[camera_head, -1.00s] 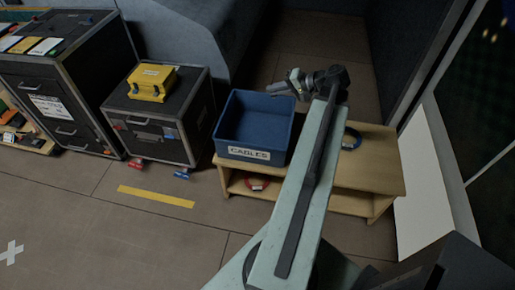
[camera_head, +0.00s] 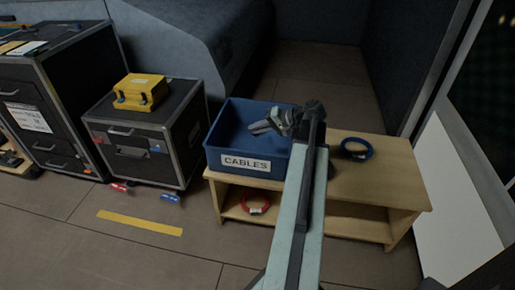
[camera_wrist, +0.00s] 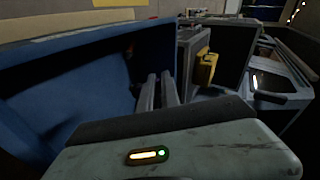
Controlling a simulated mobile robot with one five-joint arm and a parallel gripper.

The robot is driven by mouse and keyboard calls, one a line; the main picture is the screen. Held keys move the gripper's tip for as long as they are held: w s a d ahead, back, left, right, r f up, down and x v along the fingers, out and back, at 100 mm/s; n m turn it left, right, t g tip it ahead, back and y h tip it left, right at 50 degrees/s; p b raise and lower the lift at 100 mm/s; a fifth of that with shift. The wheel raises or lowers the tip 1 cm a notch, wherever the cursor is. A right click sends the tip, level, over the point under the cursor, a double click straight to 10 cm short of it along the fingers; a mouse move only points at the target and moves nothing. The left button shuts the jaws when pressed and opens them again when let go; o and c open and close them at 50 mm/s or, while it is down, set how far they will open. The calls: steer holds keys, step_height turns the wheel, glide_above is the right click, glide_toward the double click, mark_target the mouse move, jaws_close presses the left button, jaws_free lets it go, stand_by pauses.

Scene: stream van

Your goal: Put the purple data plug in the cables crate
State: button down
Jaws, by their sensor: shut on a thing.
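The blue cables crate (camera_head: 218,143), with a white CABLES label, stands on the left end of a wooden bench. My gripper (camera_head: 258,128) is over the crate's open top, toward its right side. In the wrist view, the crate's blue wall (camera_wrist: 40,72) fills the left, and my gripper's two fingers (camera_wrist: 160,92) are close together beside it. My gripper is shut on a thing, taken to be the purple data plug. The plug itself cannot be made out in either view. The exact height of the fingers against the rim is unclear.
The wooden bench (camera_head: 375,190) carries a blue cable coil (camera_head: 356,149) to the right. A red coil (camera_head: 255,203) lies on its lower shelf. A black case (camera_head: 150,130) with a yellow box (camera_head: 140,91) stands left. The floor (camera_head: 60,235) in front is mostly clear.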

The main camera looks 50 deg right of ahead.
step_height(320, 180, down, 8)
steer(key=b, duration=0.6)
steer(key=shift+r, duration=0.15)
steer(key=c, duration=1.6)
jaws_free()
steer(key=shift+o, duration=0.2)
steer(key=p+v, duration=0.7)
steer(key=v, duration=0.5)
steer(key=shift+r, duration=0.55)
